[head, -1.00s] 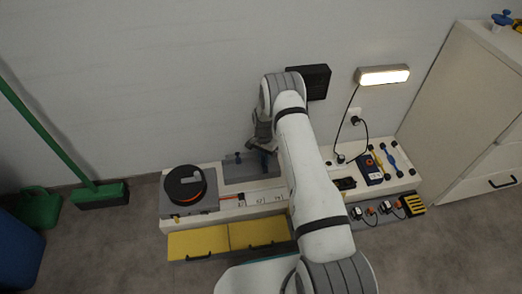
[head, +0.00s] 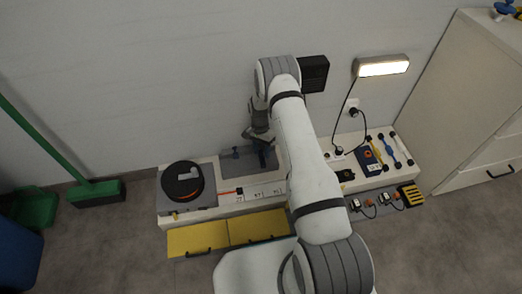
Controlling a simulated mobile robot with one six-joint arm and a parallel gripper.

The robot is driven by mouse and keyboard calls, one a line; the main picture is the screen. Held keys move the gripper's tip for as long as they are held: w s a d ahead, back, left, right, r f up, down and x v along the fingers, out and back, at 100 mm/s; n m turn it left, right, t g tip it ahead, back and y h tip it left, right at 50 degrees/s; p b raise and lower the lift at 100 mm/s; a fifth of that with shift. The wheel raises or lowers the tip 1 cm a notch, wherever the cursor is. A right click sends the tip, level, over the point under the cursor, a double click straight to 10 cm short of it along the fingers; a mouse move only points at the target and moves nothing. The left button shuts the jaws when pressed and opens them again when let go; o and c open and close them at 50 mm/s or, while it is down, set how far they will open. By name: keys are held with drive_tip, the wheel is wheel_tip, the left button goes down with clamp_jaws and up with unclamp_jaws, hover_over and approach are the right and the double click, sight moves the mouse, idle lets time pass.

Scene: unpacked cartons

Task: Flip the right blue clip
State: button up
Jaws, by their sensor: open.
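A grey panel (head: 230,168) sits on the white bench, near the wall. Two small dark blue clips stand at it: the left one (head: 236,153) is clear of my arm, and the right blue clip (head: 262,158) is just below my gripper. My gripper (head: 260,138) is open and points down near the right clip. The fingers are small and dark here, and I cannot tell whether they touch the clip. My arm hides the bench just to the right of the panel.
A black and orange disc (head: 182,182) on a grey base stands left of the panel. Yellow drawers (head: 198,238) are below. A blue device (head: 368,158), cables and tools lie right of my arm. A lamp (head: 382,66) and a black box (head: 314,73) are on the wall.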

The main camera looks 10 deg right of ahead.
sight(261, 154)
drive_tip(key=shift+r, duration=0.1)
drive_tip(key=p+v, duration=0.2)
drive_tip(key=v, duration=0.5)
drive_tip(key=shift+r+p, duration=0.3)
drive_tip(key=shift+w, duration=0.15)
